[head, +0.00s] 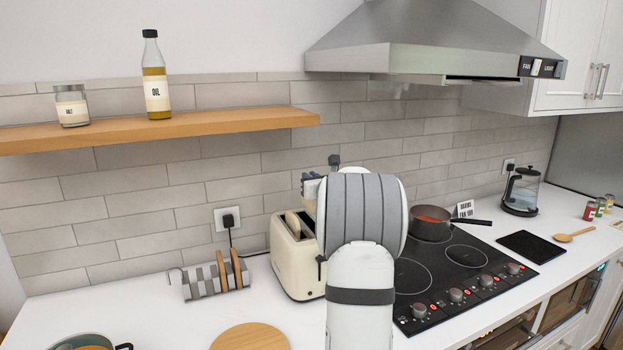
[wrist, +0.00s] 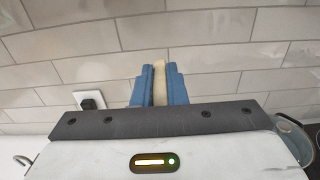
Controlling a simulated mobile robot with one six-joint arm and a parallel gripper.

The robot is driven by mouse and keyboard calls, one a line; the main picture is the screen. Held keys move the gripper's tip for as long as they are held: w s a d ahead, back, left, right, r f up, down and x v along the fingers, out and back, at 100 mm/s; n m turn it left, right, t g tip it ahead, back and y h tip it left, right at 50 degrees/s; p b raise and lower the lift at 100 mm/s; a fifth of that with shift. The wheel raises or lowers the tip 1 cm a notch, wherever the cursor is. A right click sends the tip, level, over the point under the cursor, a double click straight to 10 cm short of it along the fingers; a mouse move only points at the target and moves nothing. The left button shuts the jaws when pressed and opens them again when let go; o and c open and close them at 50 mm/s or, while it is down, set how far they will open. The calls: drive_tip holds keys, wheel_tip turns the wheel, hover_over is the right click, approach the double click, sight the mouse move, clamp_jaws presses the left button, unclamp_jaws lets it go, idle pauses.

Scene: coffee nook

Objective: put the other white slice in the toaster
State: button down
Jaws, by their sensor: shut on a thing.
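My gripper (wrist: 160,88) is shut on a pale white slice (wrist: 160,76), which stands on edge between its blue fingers. In the head view my gripper (head: 311,186) is above the cream toaster (head: 294,268), and my wrist hides most of the held slice and the toaster's right side. Another pale slice (head: 292,223) pokes up from the toaster's left slot. How the held slice lines up with the other slot cannot be made out.
A toast rack (head: 203,284) with two brown slices (head: 236,268) stands left of the toaster. A round wooden board (head: 250,337) lies in front. The hob (head: 452,277) with a pan (head: 431,227) is to the right. A plugged socket (head: 228,219) is behind.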

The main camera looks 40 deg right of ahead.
drive_tip(key=shift+s+d+f+b, duration=0.1)
drive_tip(key=shift+f+b, duration=0.7)
drive_tip(key=shift+f, duration=1)
wheel_tip(320, 180, down, 3)
drive_tip(key=b, duration=0.4)
drive_tip(key=c, duration=1.4)
unclamp_jaws()
drive_tip(key=shift+b+v, duration=0.9)
drive_tip(key=shift+v, duration=3)
